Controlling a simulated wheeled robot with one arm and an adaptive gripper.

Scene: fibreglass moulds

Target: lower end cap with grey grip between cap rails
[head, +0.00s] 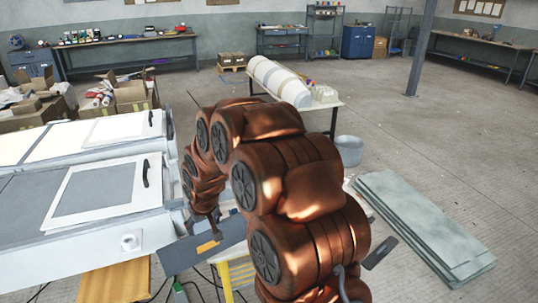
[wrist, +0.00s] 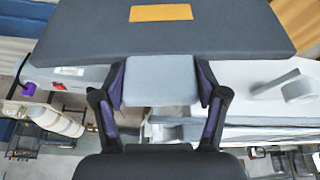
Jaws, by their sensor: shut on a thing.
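The end cap (head: 203,249) is a flat dark grey panel with an orange label, in front of the near end of the white mould (head: 85,248). In the wrist view the end cap (wrist: 220,38) spans the top of the picture. Its light grey grip (wrist: 160,90) sits between the two fingers of my gripper (wrist: 161,77), which is shut on it. In the head view my arm hides most of the gripper. I cannot make out the cap rails in either view, nor whether the cap touches the mould.
White panels with black handles (head: 105,192) lie on the mould top. Grey-green sheets (head: 420,225) are stacked at right, and a bucket (head: 349,150) stands behind my arm. Floor farther right is clear.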

